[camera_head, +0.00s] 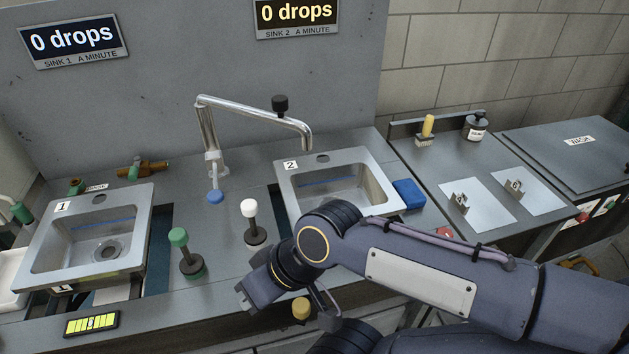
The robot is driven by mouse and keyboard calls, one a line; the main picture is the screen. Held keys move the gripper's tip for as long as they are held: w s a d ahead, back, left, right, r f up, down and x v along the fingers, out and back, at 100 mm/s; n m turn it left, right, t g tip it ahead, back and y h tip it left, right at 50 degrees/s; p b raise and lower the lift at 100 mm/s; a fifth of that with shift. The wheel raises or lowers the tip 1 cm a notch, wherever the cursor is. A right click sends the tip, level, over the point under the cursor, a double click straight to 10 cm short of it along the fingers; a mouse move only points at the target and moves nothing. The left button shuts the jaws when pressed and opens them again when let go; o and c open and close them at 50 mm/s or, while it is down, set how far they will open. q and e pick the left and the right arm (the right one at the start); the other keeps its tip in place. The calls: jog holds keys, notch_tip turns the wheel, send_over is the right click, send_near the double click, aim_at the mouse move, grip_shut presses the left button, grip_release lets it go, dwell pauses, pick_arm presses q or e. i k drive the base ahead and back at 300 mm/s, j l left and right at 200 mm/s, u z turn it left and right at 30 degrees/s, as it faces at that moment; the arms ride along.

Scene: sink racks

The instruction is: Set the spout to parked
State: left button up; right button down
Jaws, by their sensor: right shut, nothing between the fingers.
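The chrome spout (245,112) rises from its base between the two sinks. Its arm reaches to the right, with a black knob (280,104) on top near the bent end. The downturned end hangs over the back of sink 2 (375,197). My right gripper (246,301) is shut and empty, low in front of the counter's front edge, in front of the white-topped lever. It is well apart from the spout. My right arm comes in from the right and hides the front of sink 2. My left gripper is out of view.
Sink 1 (140,229) is at left. A green-topped lever (187,253), a white-topped lever (252,222) and a blue-tipped handle (215,196) stand between the sinks. A blue sponge-like block (409,194) lies right of sink 2. A brush (427,130) and dark bottle (476,128) stand farther right.

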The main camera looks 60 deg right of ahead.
aim_at(279, 102)
jog(key=z, duration=1.55)
